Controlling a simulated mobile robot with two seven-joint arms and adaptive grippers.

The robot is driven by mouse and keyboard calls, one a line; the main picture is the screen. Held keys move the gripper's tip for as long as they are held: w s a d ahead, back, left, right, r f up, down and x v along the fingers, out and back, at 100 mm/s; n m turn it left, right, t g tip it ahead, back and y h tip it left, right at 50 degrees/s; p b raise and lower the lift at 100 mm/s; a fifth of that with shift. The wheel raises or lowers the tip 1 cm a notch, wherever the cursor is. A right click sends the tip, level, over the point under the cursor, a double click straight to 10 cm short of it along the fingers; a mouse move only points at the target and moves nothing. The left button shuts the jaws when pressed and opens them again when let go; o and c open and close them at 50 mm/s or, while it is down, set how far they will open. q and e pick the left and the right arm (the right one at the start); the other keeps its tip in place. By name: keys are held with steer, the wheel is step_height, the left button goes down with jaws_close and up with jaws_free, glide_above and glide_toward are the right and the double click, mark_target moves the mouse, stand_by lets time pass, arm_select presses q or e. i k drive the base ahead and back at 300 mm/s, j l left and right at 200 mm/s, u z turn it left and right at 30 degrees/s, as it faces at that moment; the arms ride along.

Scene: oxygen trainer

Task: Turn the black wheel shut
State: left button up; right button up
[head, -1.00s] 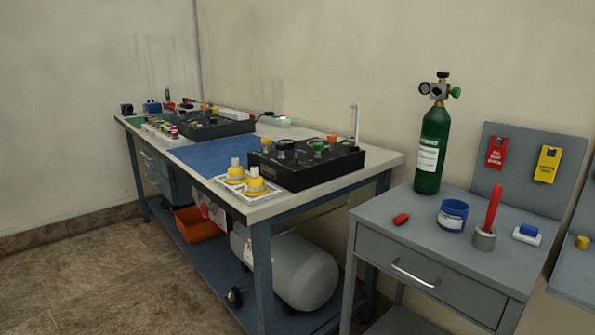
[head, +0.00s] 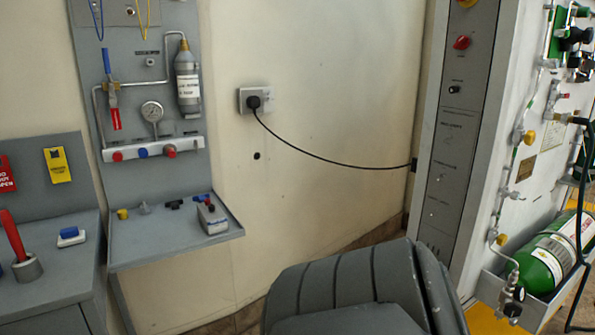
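Several dark valve knobs (head: 575,38) sit on the white panel at the upper right edge of the head view, partly cut off by the frame. A dark valve knob (head: 514,299) sits on the metal fitting at the near end of the green cylinder (head: 550,262), at lower right. I cannot tell which of these is the black wheel, or how far any of them is turned. Neither of my grippers is in view.
A grey padded seat (head: 350,290) stands in front, at bottom centre. A grey wall board (head: 125,60) with gauge and piping hangs above a small shelf (head: 165,258) at left. A black cable (head: 320,158) runs from a wall socket (head: 257,99) to the tall cabinet (head: 455,130).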

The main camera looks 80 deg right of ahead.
mark_target(512, 310)
steer(key=z, duration=3.2)
